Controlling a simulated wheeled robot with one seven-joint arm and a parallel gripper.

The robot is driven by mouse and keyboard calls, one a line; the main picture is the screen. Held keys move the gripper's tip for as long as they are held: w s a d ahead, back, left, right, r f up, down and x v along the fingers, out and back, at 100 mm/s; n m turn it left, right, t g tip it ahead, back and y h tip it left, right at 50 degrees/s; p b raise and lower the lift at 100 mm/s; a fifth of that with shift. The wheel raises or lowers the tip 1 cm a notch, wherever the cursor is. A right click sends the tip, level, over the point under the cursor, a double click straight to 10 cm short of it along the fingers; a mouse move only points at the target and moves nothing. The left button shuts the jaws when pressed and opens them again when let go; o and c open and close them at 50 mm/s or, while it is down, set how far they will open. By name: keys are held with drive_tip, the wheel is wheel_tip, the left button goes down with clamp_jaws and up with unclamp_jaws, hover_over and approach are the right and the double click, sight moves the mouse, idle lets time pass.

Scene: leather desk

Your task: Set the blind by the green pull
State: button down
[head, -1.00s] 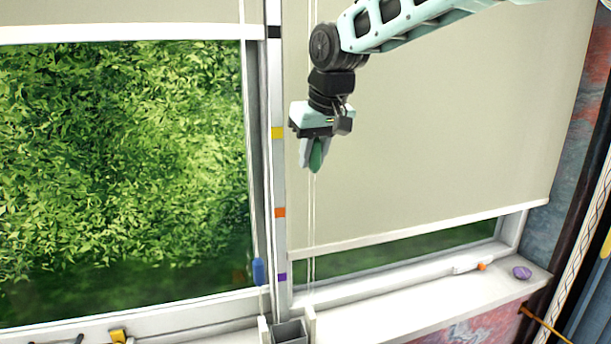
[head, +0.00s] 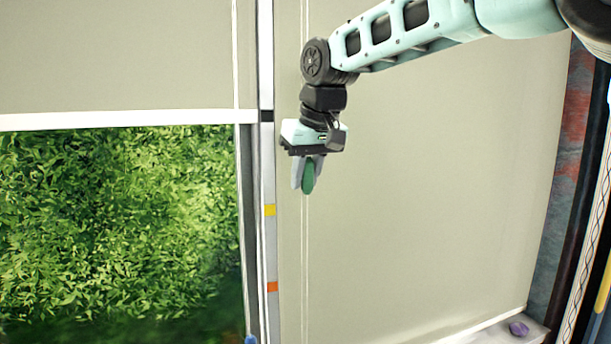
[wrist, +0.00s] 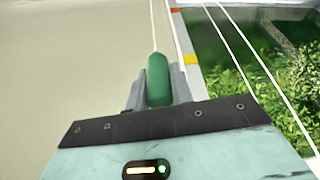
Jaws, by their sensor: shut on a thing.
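The green pull (head: 308,178) hangs on a thin cord in front of the right blind (head: 430,190). My gripper (head: 307,176) is shut on it, pointing down. In the wrist view the pull (wrist: 158,80) stands between the fingers, with its cord running up from it. On the post left of the cord are a black mark (head: 267,115), a yellow mark (head: 270,210) and an orange mark (head: 272,287). The pull is level with the stretch between black and yellow, nearer yellow. The right blind's pale bottom bar (head: 480,327) is low, close to the sill; its left part is out of frame.
The left blind (head: 120,55) ends in a white bar (head: 120,120) above green foliage. The tip of a blue pull (head: 250,340) shows at the bottom edge. A purple lump (head: 519,328) lies on the sill at right.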

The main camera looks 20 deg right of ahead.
drive_tip(key=c, duration=1.2)
unclamp_jaws()
drive_tip(key=shift+r, duration=0.45)
drive_tip(key=shift+c, duration=0.2)
drive_tip(key=shift+w+f, duration=0.1)
drive_tip(key=shift+f, duration=0.05)
drive_tip(key=b+v, duration=0.3)
drive_tip(key=v, duration=1.4)
